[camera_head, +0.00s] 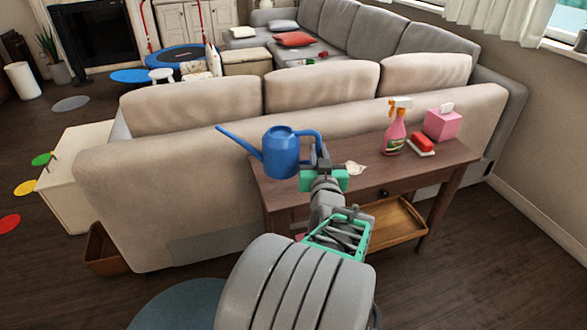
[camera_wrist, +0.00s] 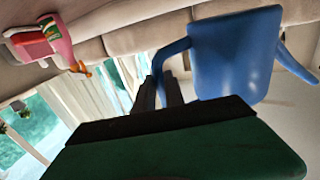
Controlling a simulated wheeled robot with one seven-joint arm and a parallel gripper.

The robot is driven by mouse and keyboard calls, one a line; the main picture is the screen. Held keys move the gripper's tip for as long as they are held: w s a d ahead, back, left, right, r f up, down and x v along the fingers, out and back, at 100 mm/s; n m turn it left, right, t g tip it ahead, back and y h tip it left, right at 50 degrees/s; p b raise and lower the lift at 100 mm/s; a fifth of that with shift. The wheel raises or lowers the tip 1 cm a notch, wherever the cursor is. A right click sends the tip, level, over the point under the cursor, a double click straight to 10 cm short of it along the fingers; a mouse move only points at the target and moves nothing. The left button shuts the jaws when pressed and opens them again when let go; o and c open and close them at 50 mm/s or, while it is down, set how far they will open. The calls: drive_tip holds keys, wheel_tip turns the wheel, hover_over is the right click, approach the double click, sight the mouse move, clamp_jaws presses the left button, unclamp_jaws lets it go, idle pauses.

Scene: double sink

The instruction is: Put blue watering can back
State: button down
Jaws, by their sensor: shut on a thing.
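The blue watering can (camera_head: 281,152) is at the left end of a narrow wooden table (camera_head: 440,158) behind the beige sofa. Its long spout points left and its handle is on the right. My gripper (camera_head: 318,150) is shut on the handle. In the wrist view the can (camera_wrist: 236,55) fills the upper right, with its handle (camera_wrist: 170,52) between the fingers of my gripper (camera_wrist: 165,85). The can looks upright in the head view. I cannot tell whether its base touches the tabletop or hangs just above it.
A pink spray bottle (camera_head: 396,128), a red sponge (camera_head: 422,143) on a light dish and a pink tissue box (camera_head: 442,123) stand on the table's right part. A small white item (camera_head: 354,168) lies near my gripper. The beige sofa (camera_head: 200,170) borders the table's far side.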

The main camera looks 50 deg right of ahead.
drive_tip(key=shift+m, duration=0.3)
drive_tip(key=shift+w+d+f+b, duration=0.65)
drive_tip(key=shift+w+d+f, duration=0.45)
drive_tip(key=shift+d+f, duration=1)
drive_tip(key=shift+w+d+f+b, duration=0.65)
drive_tip(key=shift+w+d+f, duration=0.5)
drive_tip(key=shift+d+f, duration=1)
drive_tip(key=shift+w+d+f+b, duration=0.65)
drive_tip(key=shift+w+d+f, duration=0.45)
drive_tip(key=shift+d+f, duration=1)
drive_tip(key=shift+f, duration=0.15)
drive_tip(key=c, duration=1.4)
unclamp_jaws()
